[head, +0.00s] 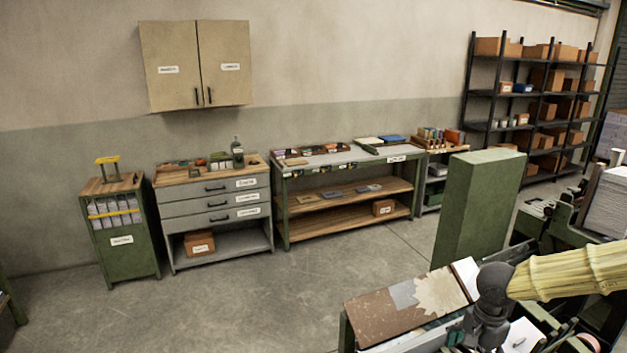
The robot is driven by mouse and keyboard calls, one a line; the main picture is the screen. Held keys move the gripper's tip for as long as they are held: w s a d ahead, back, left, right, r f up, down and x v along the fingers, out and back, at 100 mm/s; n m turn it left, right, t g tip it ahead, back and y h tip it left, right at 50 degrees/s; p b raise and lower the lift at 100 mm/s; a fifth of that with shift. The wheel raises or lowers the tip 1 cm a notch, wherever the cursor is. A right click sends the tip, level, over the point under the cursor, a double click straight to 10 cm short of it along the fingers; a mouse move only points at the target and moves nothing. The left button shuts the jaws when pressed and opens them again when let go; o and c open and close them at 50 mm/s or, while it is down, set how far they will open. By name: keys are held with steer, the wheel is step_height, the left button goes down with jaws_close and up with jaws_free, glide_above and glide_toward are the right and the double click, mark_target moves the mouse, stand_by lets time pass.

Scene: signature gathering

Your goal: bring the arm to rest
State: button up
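My arm, in a ribbed yellowish sleeve, reaches in from the right edge of the head view. A dark grey wrist joint hangs at its end, with my gripper (482,332) below it, pointing down. The gripper is over or beside a cluttered work surface at the bottom right. Its fingers are small and dark against that clutter, so I cannot tell whether they are open or shut, or whether they hold anything.
A brown and grey patterned board (408,306) lies tilted just left of the gripper. A tall green panel (476,208) stands behind it. A paper stack (608,203) is at the right. A workbench (345,207) and drawer cabinet (215,211) line the wall. Open floor lies left.

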steer(key=s+a+f+n+t+h, duration=0.1)
steer(key=s+a+f+n+h, duration=0.2)
steer(key=f, duration=0.5)
steer(key=s+f+n+t+h, duration=0.1)
steer(key=s+f+n, duration=0.3)
steer(key=f, duration=0.5)
steer(key=s+a+f+n+g+y, duration=0.1)
steer(key=s+a+f+n+y, duration=0.3)
steer(key=s, duration=0.7)
steer(key=s+a+f+n+g, duration=0.1)
steer(key=s+a+f+n, duration=0.1)
steer(key=s+a+f, duration=0.75)
step_height(320, 180, down, 18)
steer(key=s+d+b, duration=0.2)
steer(key=b, duration=2)
steer(key=shift+d, duration=0.35)
steer(key=shift+f, duration=0.1)
